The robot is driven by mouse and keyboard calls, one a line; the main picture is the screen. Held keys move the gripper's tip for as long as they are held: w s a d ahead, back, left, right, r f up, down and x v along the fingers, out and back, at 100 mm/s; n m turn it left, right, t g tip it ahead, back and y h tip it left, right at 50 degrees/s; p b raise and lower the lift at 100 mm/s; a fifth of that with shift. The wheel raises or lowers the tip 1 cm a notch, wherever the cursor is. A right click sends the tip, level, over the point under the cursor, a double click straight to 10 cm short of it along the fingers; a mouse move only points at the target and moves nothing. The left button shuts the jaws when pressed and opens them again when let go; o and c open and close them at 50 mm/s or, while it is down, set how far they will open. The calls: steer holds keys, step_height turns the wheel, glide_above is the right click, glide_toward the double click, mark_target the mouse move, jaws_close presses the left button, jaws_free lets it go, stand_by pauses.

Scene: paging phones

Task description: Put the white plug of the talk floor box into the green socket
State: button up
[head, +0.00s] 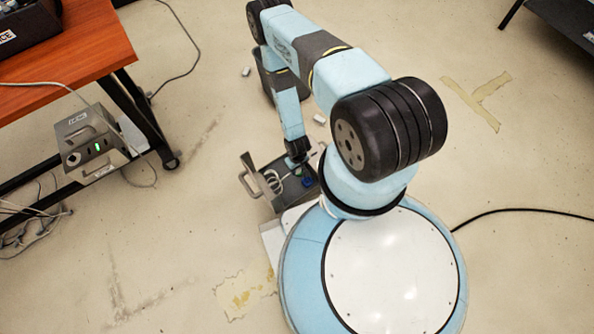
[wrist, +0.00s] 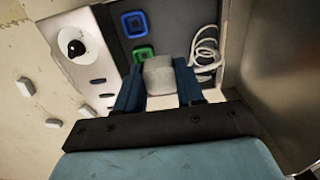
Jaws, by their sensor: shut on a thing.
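The white plug (wrist: 158,76) is between the two blue fingers of my gripper (wrist: 158,88) in the wrist view, and the gripper is shut on it. The green socket (wrist: 144,53) shows just beyond the plug, slightly left, partly covered by it. I cannot tell whether the plug touches the socket. The dark floor box (wrist: 176,20) also has a blue socket (wrist: 134,24) further up. A white coiled cord (wrist: 207,50) lies to the right in the box. In the head view my gripper (head: 298,160) is over the open floor box (head: 291,198), and the plug is hidden.
A pale panel (wrist: 88,62) with a round black-centred fitting borders the box. Small pale pieces (wrist: 27,86) lie on the floor. A table (head: 85,50) stands at left with another grey box (head: 92,145) near its legs. A dark bin (head: 268,80) stands behind my arm.

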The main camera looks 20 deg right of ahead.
steer(key=w+d, duration=0.3)
steer(key=w, duration=0.2)
steer(key=shift+w+d, duration=0.15)
steer(key=shift+d, duration=0.1)
steer(key=shift+f, duration=0.15)
steer(key=shift+f, duration=5.9)
steer(key=shift+f, duration=0.4)
steer(key=o, duration=1.1)
steer(key=shift+r, duration=0.15)
step_height(320, 180, up, 13)
steer(key=shift+r, duration=0.2)
